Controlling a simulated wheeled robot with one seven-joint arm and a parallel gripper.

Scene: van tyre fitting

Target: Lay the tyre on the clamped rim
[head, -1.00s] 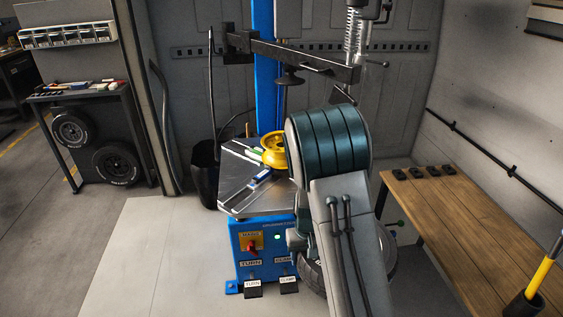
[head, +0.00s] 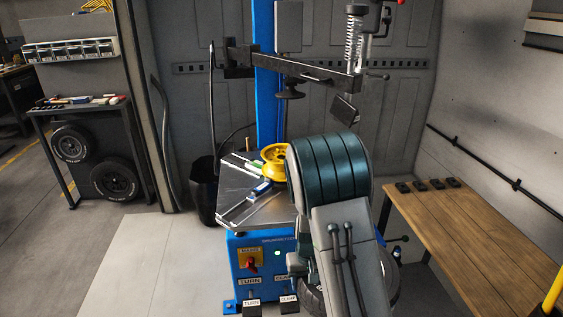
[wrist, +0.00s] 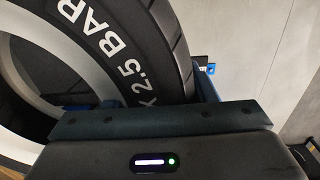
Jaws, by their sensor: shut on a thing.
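The yellow rim (head: 272,153) sits on the metal turntable (head: 250,207) of the blue tyre machine in the head view, its right side partly covered by my arm. A black tyre (head: 391,287) shows low behind my arm, mostly hidden. In the wrist view the tyre (wrist: 150,50) fills the upper left, with white lettering on its sidewall and a pale ring inside. My gripper (wrist: 160,120) is shut on the tyre's edge; its dark jaw bar crosses the view in front of the tyre. The gripper is hidden behind my arm in the head view.
A wooden bench (head: 460,235) stands at the right, a black bin (head: 205,190) left of the machine. Two tyres hang on the left rack (head: 75,140). Front-left floor is clear.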

